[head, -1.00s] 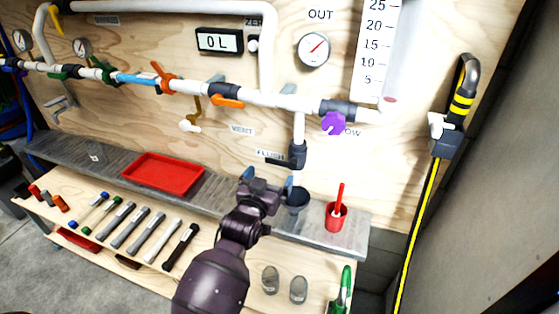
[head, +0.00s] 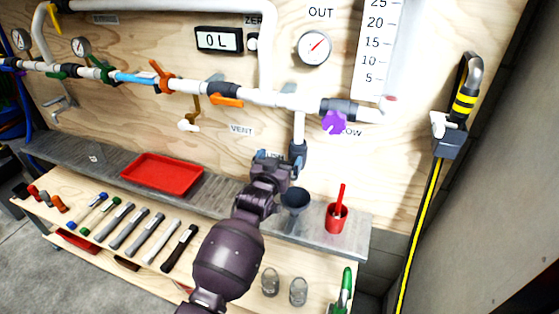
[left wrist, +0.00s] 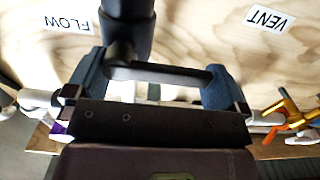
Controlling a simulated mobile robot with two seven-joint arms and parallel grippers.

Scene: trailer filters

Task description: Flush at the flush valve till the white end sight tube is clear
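The flush valve (head: 298,153) is a dark fitting at the bottom of a short white drop pipe. My left gripper (head: 272,157) is just left of it and covers most of the FLUSH label. In the left wrist view, which is upside down, the blue fingers (left wrist: 155,88) are spread wide. The valve's dark body (left wrist: 127,28) and a dark bar-shaped handle (left wrist: 160,72) show there, with the bar lying across the gap between the fingers. I cannot tell whether the fingers touch it. I cannot pick out the white end sight tube with certainty. My right gripper is not in view.
A dark funnel cup (head: 295,200) and a red cup (head: 337,216) stand on the grey shelf (head: 222,197) below the valve. A purple knob (head: 334,123) is to the right and an orange lever (head: 227,99) to the upper left. A red tray (head: 162,173) lies left.

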